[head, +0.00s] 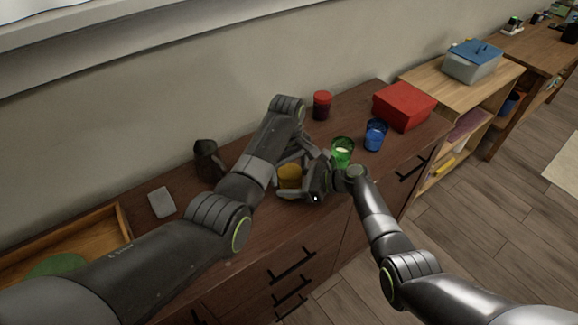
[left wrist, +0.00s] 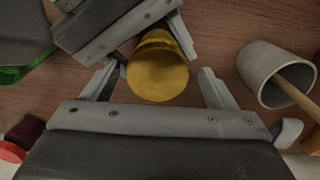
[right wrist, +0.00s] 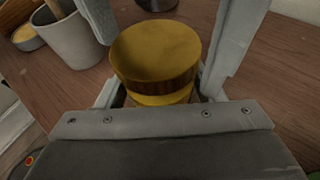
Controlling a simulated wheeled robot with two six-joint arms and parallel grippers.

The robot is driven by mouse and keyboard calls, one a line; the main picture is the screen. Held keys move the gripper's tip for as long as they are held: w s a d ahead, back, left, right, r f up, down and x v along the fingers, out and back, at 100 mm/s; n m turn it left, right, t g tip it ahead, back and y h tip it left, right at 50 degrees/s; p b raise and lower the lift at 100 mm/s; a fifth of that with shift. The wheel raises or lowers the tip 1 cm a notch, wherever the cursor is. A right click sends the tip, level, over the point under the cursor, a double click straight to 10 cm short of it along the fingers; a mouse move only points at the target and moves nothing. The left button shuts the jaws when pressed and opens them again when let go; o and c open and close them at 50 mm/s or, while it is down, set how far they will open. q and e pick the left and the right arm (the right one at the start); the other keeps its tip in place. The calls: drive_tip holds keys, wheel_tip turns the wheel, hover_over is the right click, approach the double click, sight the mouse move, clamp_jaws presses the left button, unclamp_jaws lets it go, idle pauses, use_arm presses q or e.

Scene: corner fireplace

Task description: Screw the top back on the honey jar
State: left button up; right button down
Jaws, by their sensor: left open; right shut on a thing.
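The honey jar (right wrist: 165,98) stands on the wooden cabinet top with its broad yellow lid (right wrist: 155,45) sitting over it. In the head view the yellow lid (head: 290,175) shows between my two grippers. My right gripper (head: 305,187) is shut on the jar's body below the lid; it also shows at the top of the left wrist view (left wrist: 150,40). My left gripper (left wrist: 158,85) is open, with its fingers apart on either side of the lid (left wrist: 158,78). I cannot tell whether the lid is threaded tight, and most of the jar is hidden.
A green glass (head: 342,152) and a blue glass (head: 376,134) stand to the right, near a red box (head: 404,105) and a red-topped jar (head: 322,105). A grey cup with a wooden stick (left wrist: 262,68) is beside the jar. A grey block (head: 162,203) and wooden tray (head: 112,215) lie left.

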use_arm(q)
drive_tip(key=c, duration=1)
drive_tip(key=m, duration=0.3)
drive_tip(key=shift+a+m, duration=0.1)
drive_tip(key=shift+m, duration=0.3)
drive_tip(key=m, duration=0.4)
drive_tip(key=shift+a+f+m, duration=0.1)
drive_tip(key=shift+m, duration=0.3)
use_arm(e)
drive_tip(key=shift+w+d, duration=0.1)
use_arm(q)
drive_tip(key=m, duration=0.4)
drive_tip(key=shift+m, duration=0.4)
drive_tip(key=m, duration=0.5)
drive_tip(key=shift+w+a, duration=0.1)
drive_tip(key=shift+a, duration=0.05)
drive_tip(key=o, duration=0.8)
drive_tip(key=shift+c, duration=0.2)
drive_tip(key=o, duration=0.3)
